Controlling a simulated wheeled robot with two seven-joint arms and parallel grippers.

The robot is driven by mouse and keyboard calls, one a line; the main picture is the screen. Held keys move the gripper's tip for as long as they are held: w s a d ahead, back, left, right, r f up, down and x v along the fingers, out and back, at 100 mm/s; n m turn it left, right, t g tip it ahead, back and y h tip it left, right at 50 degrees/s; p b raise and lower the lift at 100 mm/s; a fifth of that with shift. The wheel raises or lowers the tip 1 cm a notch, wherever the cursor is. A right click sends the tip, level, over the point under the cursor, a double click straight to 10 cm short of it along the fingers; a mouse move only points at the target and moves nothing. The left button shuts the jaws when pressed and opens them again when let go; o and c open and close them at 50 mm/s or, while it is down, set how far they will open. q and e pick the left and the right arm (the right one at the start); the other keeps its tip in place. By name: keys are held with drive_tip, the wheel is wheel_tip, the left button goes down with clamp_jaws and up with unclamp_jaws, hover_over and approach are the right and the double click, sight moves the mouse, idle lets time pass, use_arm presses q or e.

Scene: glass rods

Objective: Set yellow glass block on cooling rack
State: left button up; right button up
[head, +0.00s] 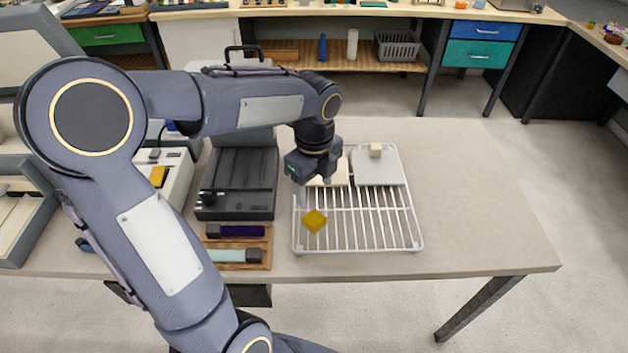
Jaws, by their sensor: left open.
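The yellow glass block (315,220) shows at the front left of the white wire cooling rack (372,228), over its bars. It looks turned cornerwise; I cannot tell whether it rests flat on the bars. My left gripper (305,188) is over the rack's left side, pointing down, just behind and above the block. It is open, and its fingertips are hard to make out. The block looks apart from the gripper body. My right gripper is out of view.
A pale slab with a small cream block (375,150) covers the rack's back right. The table to the right is clear.

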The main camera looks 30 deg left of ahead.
use_arm(q)
drive_tip(key=s+d+r+n+t+h, duration=0.1)
drive_tip(key=s+d+n+t+h, duration=0.1)
drive_tip(key=s+n, duration=0.6)
drive_tip(key=s+d+r+n+t+h, duration=0.1)
drive_tip(key=s+n, duration=0.6)
drive_tip(key=n, duration=0.7)
drive_tip(key=shift+s+d+t+h, duration=0.4)
drive_tip(key=shift+d+t, duration=0.3)
drive_tip(key=shift+t, duration=0.6)
drive_tip(key=shift+o, duration=0.3)
drive_tip(key=shift+r, duration=0.1)
